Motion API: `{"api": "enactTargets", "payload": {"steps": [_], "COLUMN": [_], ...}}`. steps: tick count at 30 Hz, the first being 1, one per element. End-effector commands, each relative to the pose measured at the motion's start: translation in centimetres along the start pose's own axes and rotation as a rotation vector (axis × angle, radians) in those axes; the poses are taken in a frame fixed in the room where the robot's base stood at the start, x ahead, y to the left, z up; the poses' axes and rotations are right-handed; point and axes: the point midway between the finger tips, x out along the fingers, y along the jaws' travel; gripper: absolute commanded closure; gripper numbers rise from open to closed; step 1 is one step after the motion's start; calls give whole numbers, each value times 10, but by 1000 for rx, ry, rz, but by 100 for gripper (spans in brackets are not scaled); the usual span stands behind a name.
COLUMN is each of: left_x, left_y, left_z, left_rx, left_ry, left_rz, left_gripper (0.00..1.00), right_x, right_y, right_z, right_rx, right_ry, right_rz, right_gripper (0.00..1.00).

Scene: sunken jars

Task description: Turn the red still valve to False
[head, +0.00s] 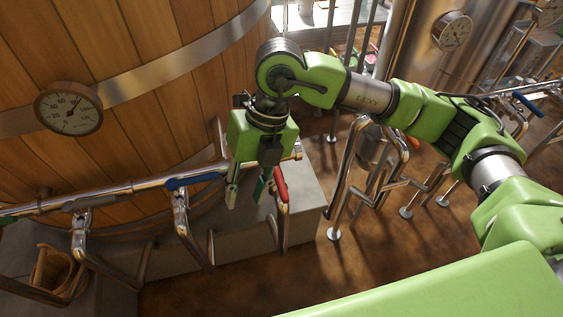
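The red valve handle (281,184) is at the right end of the horizontal metal pipe, in front of the wooden vat. It hangs steeply down from the pipe, slightly tilted. My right gripper (247,190) points down just left of the red handle, with its two fingers apart and nothing visible between them. The nearer finger is close beside the handle; I cannot tell whether they touch. The valve body behind the handle is partly hidden by the gripper. My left gripper is not in view.
A blue handle (195,180) lies along the same pipe (120,190) to the left. A round gauge (68,108) is on the wooden vat (150,110). Bent metal pipes (345,170) stand to the right. A wooden bucket (58,270) is at lower left. Brown floor is open at lower centre.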

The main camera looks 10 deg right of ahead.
Motion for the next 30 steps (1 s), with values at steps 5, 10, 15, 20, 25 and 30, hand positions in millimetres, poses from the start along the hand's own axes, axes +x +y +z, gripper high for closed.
{"api": "enactTargets", "payload": {"steps": [5,10,15,20,25,30], "left_x": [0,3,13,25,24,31], "left_y": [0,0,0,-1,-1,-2], "left_z": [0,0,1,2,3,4], "left_rx": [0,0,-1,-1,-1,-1], "left_ry": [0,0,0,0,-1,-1], "left_rz": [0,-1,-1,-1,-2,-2], "left_gripper": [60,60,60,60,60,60], "right_x": [-28,-32,-12,13,13,20], "right_y": [-63,-80,-87,-95,-94,-96], "right_z": [23,28,29,31,31,32], "right_rx": [97,127,126,126,125,124], "right_ry": [-83,-102,-101,-100,-102,-101], "right_rz": [-251,-317,-316,-315,-313,-312], "right_gripper": [69,69,69,69,69,69]}}
